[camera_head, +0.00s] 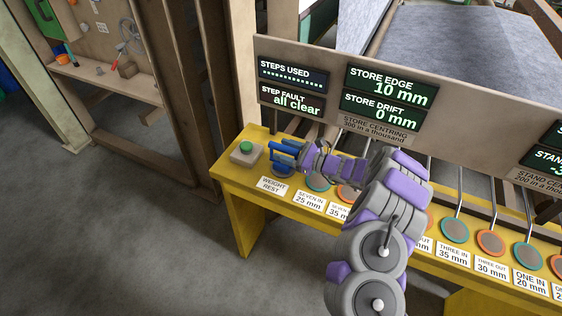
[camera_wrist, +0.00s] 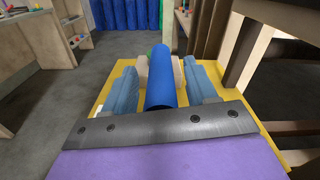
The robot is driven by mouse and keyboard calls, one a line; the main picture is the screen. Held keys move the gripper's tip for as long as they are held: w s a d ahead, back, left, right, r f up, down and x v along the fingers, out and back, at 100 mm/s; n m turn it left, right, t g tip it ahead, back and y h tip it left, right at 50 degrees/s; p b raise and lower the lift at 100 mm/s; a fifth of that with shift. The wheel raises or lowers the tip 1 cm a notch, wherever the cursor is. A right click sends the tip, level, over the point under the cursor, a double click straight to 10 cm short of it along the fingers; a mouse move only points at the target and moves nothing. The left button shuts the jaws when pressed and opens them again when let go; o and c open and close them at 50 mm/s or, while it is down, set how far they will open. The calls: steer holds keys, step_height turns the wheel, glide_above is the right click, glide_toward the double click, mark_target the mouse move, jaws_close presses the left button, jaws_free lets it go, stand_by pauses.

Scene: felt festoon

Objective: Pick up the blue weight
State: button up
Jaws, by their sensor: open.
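The blue weight (camera_wrist: 165,88) is a smooth blue cylinder in the wrist view, between the two blue-grey fingers of my gripper (camera_wrist: 162,84). The fingers are open, with a narrow gap visible on each side of the weight. The near end of the weight is hidden behind the dark plate of my gripper. In the head view my gripper (camera_head: 284,155) is over the left end of the yellow bench, by the weight rest label (camera_head: 273,186). There its blue fingers and the blue weight overlap, so I cannot separate them clearly.
A green button on a pale box (camera_head: 246,153) stands just beyond my gripper on the yellow bench (camera_head: 233,183). Several round discs on rods with labels line the bench to the right. An upright display panel (camera_head: 335,75) rises behind. Wooden posts stand left.

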steer(key=shift+d+r, duration=0.15)
steer(key=shift+d, duration=0.55)
steer(key=shift+c, duration=0.7)
steer(key=shift+a, duration=0.7)
steer(key=c, duration=0.6)
steer(key=shift+d, duration=0.1)
steer(key=c, duration=0.3)
steer(key=shift+d, duration=0.25)
jaws_close()
